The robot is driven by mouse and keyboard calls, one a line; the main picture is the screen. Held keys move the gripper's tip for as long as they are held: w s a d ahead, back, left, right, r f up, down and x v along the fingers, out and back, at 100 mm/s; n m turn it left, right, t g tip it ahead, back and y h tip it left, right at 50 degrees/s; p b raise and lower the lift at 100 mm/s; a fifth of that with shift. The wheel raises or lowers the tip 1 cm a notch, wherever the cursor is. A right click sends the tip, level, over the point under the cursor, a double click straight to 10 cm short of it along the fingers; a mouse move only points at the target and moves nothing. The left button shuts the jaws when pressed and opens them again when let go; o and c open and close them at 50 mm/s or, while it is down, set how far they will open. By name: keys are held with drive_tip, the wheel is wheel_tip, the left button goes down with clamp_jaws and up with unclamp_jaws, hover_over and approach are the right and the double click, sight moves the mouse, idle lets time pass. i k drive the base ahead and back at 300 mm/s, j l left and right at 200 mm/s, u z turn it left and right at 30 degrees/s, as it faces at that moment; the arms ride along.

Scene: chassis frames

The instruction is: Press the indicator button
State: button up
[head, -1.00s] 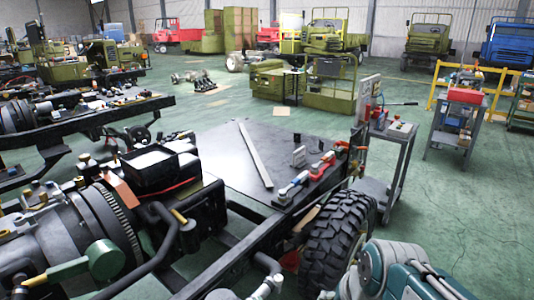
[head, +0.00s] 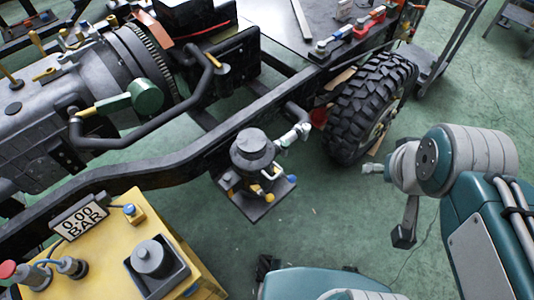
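A yellow unit (head: 172,238) stands at the lower left with a display plate (head: 80,218) reading "0.00 BAR". A small yellow box with a blue button (head: 129,209) sits near its back edge. A red mushroom-shaped button (head: 8,269) is at the far left edge. The frame does not show which one is the indicator button. My teal and grey arm (head: 470,165) is at the right, well apart from the yellow unit. A dark piece (head: 404,235) hangs below its joint and may be part of my gripper; its fingers cannot be made out.
A black chassis rail (head: 160,172) runs diagonally behind the yellow unit. A dark cylindrical part (head: 252,150) hangs on its near side. A large tyre (head: 365,105) stands beyond, left of my arm. Green floor (head: 310,215) is open between the unit and my arm.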

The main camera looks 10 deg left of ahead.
sight(227, 177)
drive_tip(key=k+u, duration=0.1)
drive_tip(key=u, duration=0.3)
drive_tip(key=k+u, duration=0.1)
drive_tip(key=u, duration=0.3)
drive_tip(key=k+u, duration=0.1)
drive_tip(key=u, duration=0.35)
